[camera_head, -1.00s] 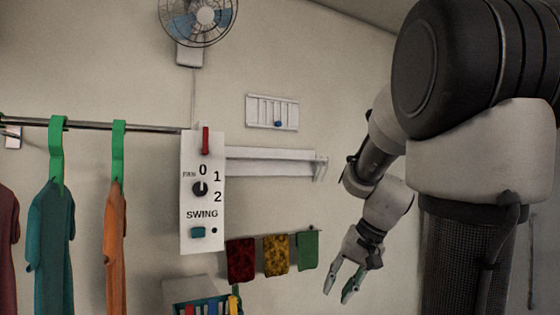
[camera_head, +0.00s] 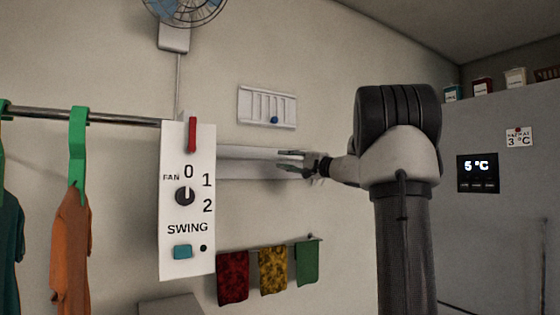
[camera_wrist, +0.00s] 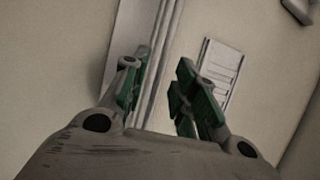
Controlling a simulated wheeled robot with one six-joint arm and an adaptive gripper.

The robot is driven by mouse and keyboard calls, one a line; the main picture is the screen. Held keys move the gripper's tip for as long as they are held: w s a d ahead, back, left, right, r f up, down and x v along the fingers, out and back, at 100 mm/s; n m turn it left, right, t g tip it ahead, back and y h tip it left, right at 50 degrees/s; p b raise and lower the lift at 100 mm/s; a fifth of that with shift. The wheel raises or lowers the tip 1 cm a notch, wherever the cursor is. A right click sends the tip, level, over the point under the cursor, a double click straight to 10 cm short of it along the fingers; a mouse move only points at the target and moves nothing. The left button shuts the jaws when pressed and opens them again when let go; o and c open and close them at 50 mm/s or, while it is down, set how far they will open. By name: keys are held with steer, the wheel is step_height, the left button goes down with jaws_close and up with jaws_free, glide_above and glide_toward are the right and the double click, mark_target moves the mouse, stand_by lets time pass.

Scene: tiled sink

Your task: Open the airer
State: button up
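The airer looks to be the long white wall unit (camera_head: 245,168), with rails running left to right and folded close to the wall. Its left end is hidden behind the fan control panel. My gripper (camera_head: 284,161) is at its right end, fingers pointing left. In the wrist view the airer's pale rails (camera_wrist: 158,50) run between and beyond the open green-padded fingers of my gripper (camera_wrist: 162,88). Nothing is held. I cannot tell whether a finger touches the airer.
A white fan control panel (camera_head: 188,215) hangs at left, in front of the airer. A slatted vent panel (camera_head: 267,106) with a blue knob is above. Several cloths (camera_head: 273,270) hang below. Clothes hang from a rail (camera_head: 120,118) at left. A grey fridge (camera_head: 500,230) stands at right.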

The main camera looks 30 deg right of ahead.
steer(key=shift+x, duration=1.55)
jaws_close()
steer(key=shift+f, duration=0.1)
